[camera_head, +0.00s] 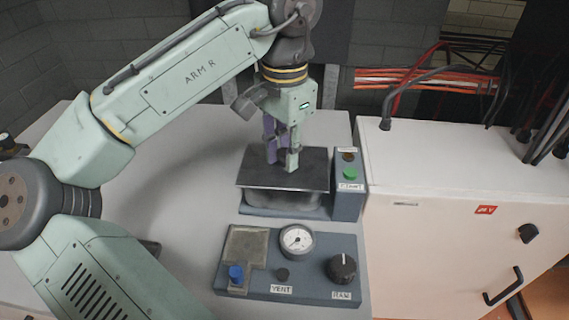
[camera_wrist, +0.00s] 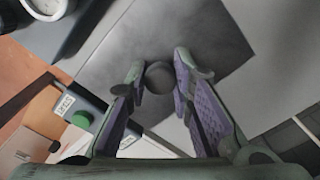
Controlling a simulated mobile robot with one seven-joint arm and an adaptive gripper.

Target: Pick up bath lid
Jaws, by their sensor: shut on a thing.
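The bath lid (camera_head: 309,180) is a flat dark grey plate, roughly level over the bath. In the wrist view the lid (camera_wrist: 205,42) is a dark square with a round knob (camera_wrist: 160,77). The bath (camera_head: 290,203) is a grey box with a metallic body, mostly hidden under the lid. I cannot tell whether lid and bath touch. My gripper (camera_head: 281,163) points down over the middle of the lid. In the wrist view its purple-padded fingers (camera_wrist: 158,72) stand either side of the knob, shut on it. The exact contact is partly hidden.
A block with a green START button (camera_head: 350,173) adjoins the bath on the right. A panel (camera_head: 313,278) with gauge, black knob and blue cap lies in front. A white cabinet (camera_head: 440,240) with hoses stands right. The table (camera_head: 190,170) is clear to the left.

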